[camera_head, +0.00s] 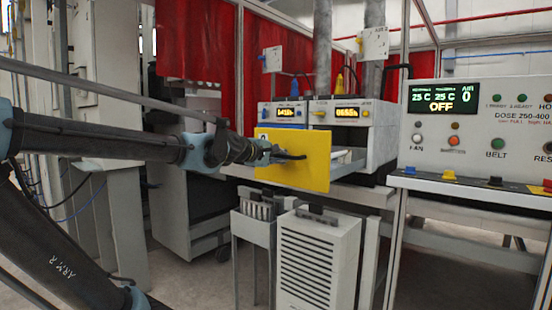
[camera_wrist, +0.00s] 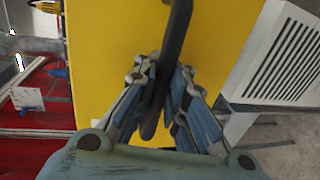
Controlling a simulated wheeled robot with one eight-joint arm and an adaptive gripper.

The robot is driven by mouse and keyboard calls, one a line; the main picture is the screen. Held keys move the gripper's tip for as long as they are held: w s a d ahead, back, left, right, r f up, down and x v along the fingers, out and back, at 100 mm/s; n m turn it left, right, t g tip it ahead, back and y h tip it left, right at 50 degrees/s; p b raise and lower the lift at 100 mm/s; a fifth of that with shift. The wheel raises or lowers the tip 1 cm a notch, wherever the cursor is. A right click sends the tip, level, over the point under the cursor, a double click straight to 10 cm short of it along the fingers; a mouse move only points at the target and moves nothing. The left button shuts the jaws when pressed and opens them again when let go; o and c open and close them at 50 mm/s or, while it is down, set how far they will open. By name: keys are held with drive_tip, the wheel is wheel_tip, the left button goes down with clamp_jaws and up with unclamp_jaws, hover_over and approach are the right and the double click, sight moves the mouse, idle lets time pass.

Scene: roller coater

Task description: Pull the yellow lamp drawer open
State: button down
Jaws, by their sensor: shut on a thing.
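The yellow lamp drawer front (camera_head: 312,168) stands out from the housing with the yellow display, and a grey drawer side (camera_head: 347,158) shows behind it. It fills the middle of the wrist view (camera_wrist: 105,35). A dark curved handle (camera_wrist: 178,30) is on its face. My gripper (camera_wrist: 160,85) is shut on the handle, with its fingers on either side of the bar. In the head view my gripper (camera_head: 275,154) reaches the front from the left. How far out the drawer is cannot be told exactly.
A blue-marked unit (camera_head: 286,113) sits left of the yellow-marked one (camera_head: 350,112). A control panel (camera_head: 480,125) with buttons is at right. A white vented box (camera_head: 318,262) and a grey bin (camera_head: 252,232) stand below the drawer. A dark cabinet (camera_head: 183,185) is behind my arm.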

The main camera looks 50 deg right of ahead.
drive_tip(key=shift+w+r, duration=0.15)
drive_tip(key=c, duration=1.6)
unclamp_jaws()
drive_tip(key=shift+a, duration=0.2)
drive_tip(key=shift+a, duration=0.1)
drive_tip(key=v, duration=1.1)
drive_tip(key=shift+a, duration=0.45)
